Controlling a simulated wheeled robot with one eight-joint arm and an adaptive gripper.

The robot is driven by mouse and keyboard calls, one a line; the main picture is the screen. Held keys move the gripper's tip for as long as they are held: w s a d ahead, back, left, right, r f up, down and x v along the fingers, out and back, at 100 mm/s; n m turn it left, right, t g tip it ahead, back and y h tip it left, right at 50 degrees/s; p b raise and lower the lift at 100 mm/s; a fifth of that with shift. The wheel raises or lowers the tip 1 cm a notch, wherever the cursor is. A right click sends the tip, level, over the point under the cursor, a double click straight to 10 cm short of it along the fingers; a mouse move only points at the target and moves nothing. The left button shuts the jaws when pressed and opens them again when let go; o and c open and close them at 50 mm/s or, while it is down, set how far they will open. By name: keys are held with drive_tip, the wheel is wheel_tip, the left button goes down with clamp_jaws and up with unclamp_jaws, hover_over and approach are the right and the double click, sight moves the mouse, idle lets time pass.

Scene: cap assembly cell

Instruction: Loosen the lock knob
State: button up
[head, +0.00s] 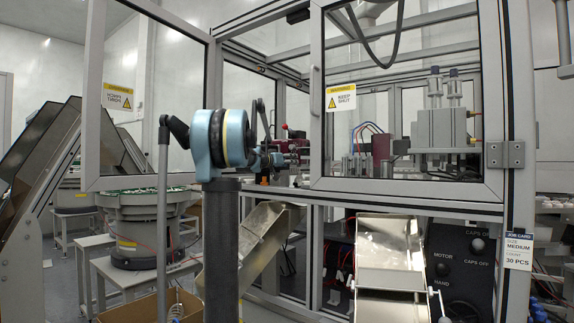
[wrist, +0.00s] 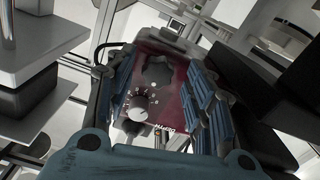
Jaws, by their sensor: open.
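A black lobed knob (wrist: 157,71), which looks like the lock knob, sits on a dark red panel (wrist: 178,104) in the wrist view. A smaller pale dial with a pointer (wrist: 141,106) and a ring of marks is beside it, nearer my palm. My gripper (wrist: 163,76) is open, with its blue ribbed fingers on either side of the panel and the black knob between them. I cannot tell whether a finger touches the knob. In the head view my gripper (head: 287,155) is small, inside the cell's open front, and the knob cannot be made out.
Framed glass doors (head: 400,100) and aluminium posts (head: 520,160) surround the opening. A metal chute (head: 390,262) and a black control panel (head: 460,265) are below. A bowl feeder (head: 145,225) stands at left. Grey and black blocks (wrist: 38,70) fill the wrist view's left side.

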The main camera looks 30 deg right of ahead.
drive_tip(key=c, duration=1.1)
drive_tip(key=shift+o, duration=0.2)
drive_tip(key=shift+n, duration=0.4)
drive_tip(key=n, duration=0.5)
drive_tip(key=shift+a+n, duration=0.1)
drive_tip(key=shift+n, duration=10.8)
